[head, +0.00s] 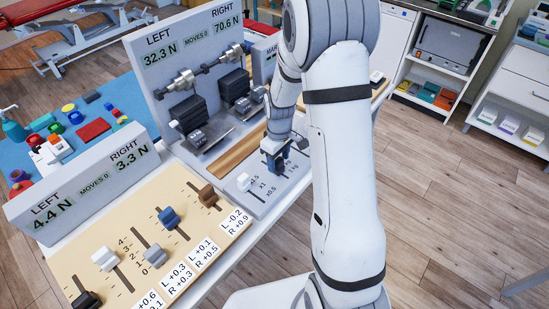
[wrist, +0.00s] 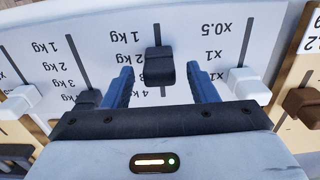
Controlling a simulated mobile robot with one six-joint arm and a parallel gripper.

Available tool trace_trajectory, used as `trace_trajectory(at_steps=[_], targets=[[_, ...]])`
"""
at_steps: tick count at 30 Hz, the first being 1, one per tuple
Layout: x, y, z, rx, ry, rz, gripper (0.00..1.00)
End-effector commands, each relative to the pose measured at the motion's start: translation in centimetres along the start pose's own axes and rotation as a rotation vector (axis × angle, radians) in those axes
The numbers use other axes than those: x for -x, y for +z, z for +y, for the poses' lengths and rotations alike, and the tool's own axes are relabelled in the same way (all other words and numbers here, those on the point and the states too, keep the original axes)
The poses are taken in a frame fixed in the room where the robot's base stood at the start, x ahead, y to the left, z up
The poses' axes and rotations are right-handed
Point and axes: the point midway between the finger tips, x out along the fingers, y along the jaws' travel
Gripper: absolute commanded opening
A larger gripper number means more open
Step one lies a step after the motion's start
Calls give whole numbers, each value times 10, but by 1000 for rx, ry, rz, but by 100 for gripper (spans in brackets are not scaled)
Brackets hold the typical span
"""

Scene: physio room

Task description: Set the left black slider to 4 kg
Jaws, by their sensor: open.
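My gripper (head: 276,166) is over the grey slider panel (head: 262,203) in the head view. In the wrist view my gripper (wrist: 160,70) is open, with one blue finger on each side of a black slider knob (wrist: 160,66). A small gap shows between the knob and each finger. The panel is upside down in the wrist view. The knob is between the 1 kg label above and the partly hidden 4 kg label below; its exact mark is hidden. In the head view my gripper hides this knob. A second dark slider (wrist: 89,98) is to the left in the wrist view.
A white slider (head: 243,182) on the x0.5 to x1.5 scale is close beside my gripper. The upright display (head: 190,60) reads left 32.3 N, right 70.6 N, moves 0. A tan board (head: 190,236) with several coloured sliders is nearer. Wood floor (head: 450,190) is open at right.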

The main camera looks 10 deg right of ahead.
Motion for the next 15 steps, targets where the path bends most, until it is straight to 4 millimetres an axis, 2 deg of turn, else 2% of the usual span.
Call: trace_trajectory(at_steps=[7,15], targets=[[-1,0,0,-1,0,0,53],[-1,0,0,-2,0,0,31]])
